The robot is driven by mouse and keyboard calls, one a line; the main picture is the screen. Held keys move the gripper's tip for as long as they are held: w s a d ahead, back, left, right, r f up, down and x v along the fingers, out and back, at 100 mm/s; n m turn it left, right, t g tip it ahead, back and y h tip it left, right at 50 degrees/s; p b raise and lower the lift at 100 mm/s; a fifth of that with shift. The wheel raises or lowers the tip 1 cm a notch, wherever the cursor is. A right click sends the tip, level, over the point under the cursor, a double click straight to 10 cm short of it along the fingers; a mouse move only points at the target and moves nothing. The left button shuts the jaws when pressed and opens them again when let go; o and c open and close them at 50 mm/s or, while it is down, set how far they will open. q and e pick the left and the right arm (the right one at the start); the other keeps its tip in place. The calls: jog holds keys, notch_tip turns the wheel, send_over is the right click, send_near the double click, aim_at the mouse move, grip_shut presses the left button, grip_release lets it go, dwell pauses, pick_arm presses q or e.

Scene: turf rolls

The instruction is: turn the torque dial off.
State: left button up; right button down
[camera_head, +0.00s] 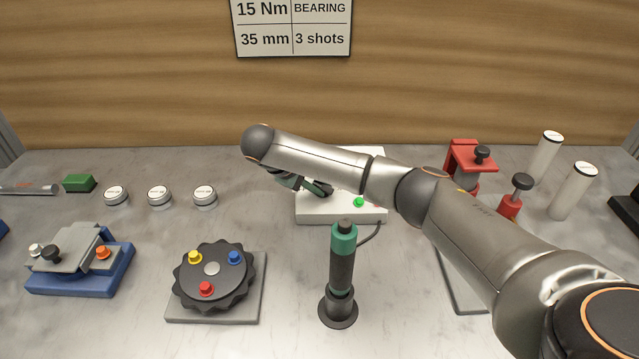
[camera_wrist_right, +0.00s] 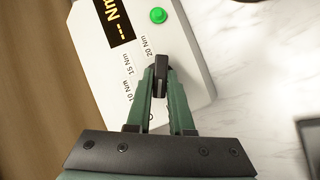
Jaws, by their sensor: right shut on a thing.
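The torque controller is a white box (camera_head: 345,213) at the back middle of the table, partly hidden behind my right arm. It also shows in the right wrist view (camera_wrist_right: 187,60), with 10, 15 and 20 Nm marks, a dark display (camera_wrist_right: 117,20) reading dashes and "Nm", and a green lamp (camera_wrist_right: 158,15). The torque dial (camera_wrist_right: 161,72) is a black knob between my right gripper's fingertips. My right gripper (camera_head: 312,188), green-fingered, is shut on it. The fingers cover part of the dial's scale, and I cannot read its setting. My left gripper is not in view.
A green and black screwdriver (camera_head: 342,262) stands upright in a holder in front of the box, with a cable behind. A black round fixture (camera_head: 212,275) with coloured knobs and a blue fixture (camera_head: 80,270) stand left. Red clamps (camera_head: 465,158) and white cylinders (camera_head: 573,190) stand right.

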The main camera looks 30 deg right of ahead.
jog(key=n+h, duration=0.1)
jog(key=n, duration=0.1)
jog(key=n+t+h, duration=0.1)
jog(key=n, duration=0.1)
jog(key=shift+s+a+f+n+t, duration=0.1)
jog(key=shift+a+f+n+t, duration=0.05)
jog(key=shift+n+t, duration=0.2)
jog(key=shift+n, duration=0.25)
jog(key=c, duration=0.8)
grip_release()
jog(key=shift+a, duration=0.1)
